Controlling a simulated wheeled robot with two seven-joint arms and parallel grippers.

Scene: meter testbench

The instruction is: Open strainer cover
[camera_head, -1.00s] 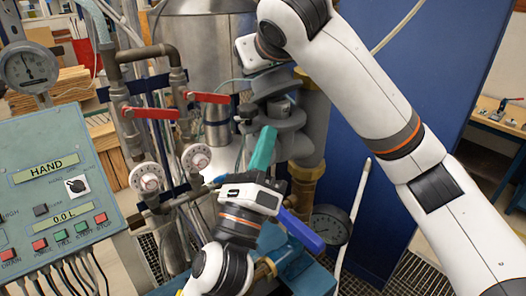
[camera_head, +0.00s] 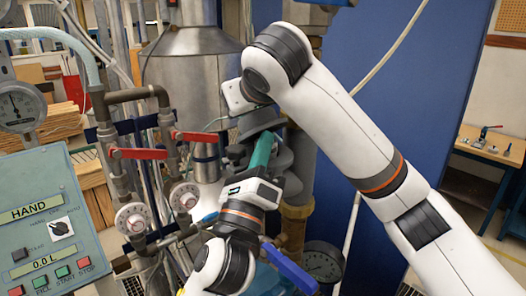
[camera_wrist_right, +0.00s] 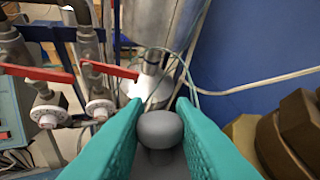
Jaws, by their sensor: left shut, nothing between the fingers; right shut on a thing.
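The strainer is a grey flanged body (camera_head: 291,184) on brass fittings in the middle of the head view. Its grey cover (camera_head: 258,120) is at the top, under my right wrist. My right gripper (camera_wrist_right: 160,125) is shut on the cover's rounded grey knob (camera_wrist_right: 160,128), which shows between its teal fingers in the right wrist view. In the head view its fingers are hidden behind its white housing (camera_head: 238,97). My left gripper (camera_head: 265,137) is shut and empty, its teal fingers pointing up in front of the strainer. Whether they touch it I cannot tell.
Two red valve levers (camera_head: 138,154) (camera_head: 197,137) and white dials stand on pipes to the left. A control panel (camera_head: 45,215) is at the lower left. A blue lever (camera_head: 293,268) and a gauge (camera_head: 322,262) are below. A blue panel (camera_head: 400,110) stands behind.

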